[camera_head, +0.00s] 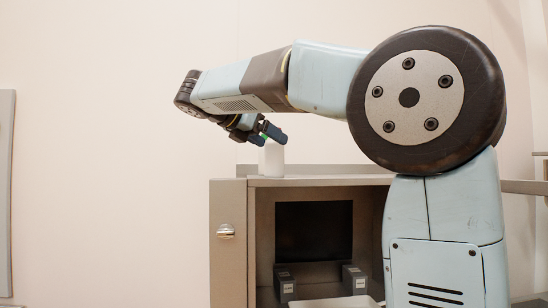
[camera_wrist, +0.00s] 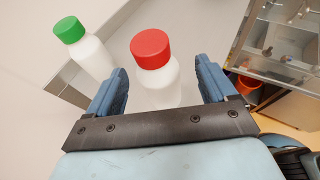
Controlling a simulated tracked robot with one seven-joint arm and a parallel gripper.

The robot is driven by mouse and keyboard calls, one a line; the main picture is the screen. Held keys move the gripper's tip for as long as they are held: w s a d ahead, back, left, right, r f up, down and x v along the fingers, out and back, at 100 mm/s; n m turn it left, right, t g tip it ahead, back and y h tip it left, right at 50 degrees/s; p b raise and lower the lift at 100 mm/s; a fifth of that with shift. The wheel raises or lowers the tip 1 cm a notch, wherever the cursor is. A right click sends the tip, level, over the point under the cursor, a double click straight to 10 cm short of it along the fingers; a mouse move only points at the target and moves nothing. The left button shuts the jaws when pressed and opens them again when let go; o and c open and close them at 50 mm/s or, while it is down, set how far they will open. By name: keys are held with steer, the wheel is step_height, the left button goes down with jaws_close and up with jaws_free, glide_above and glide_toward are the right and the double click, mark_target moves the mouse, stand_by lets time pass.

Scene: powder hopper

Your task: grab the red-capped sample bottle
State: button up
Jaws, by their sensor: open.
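The red-capped sample bottle (camera_wrist: 152,80) is white and stands upright on a light surface in the wrist view. My gripper (camera_wrist: 162,85) is open, with one blue finger on each side of this bottle and a visible gap to the right finger. A green-capped white bottle (camera_wrist: 92,54) stands to the left, outside the left finger. In the head view my gripper (camera_head: 262,132) is over the top of the cabinet, at a white bottle (camera_head: 274,160) whose cap is hidden behind a finger. A bit of green shows beside it.
The bottles stand on top of a grey cabinet (camera_head: 228,240) with an open front and dark inside. A raised ledge runs along its back.

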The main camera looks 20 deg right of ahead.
mark_target(279, 148)
steer(key=shift+f+x, duration=0.1)
steer(key=shift+x, duration=1.25)
steer(key=shift+f+x, duration=0.15)
steer(key=shift+x, duration=1.15)
steer(key=shift+w+a, duration=0.15)
steer(key=shift+w, duration=0.05)
steer(key=c, duration=1.2)
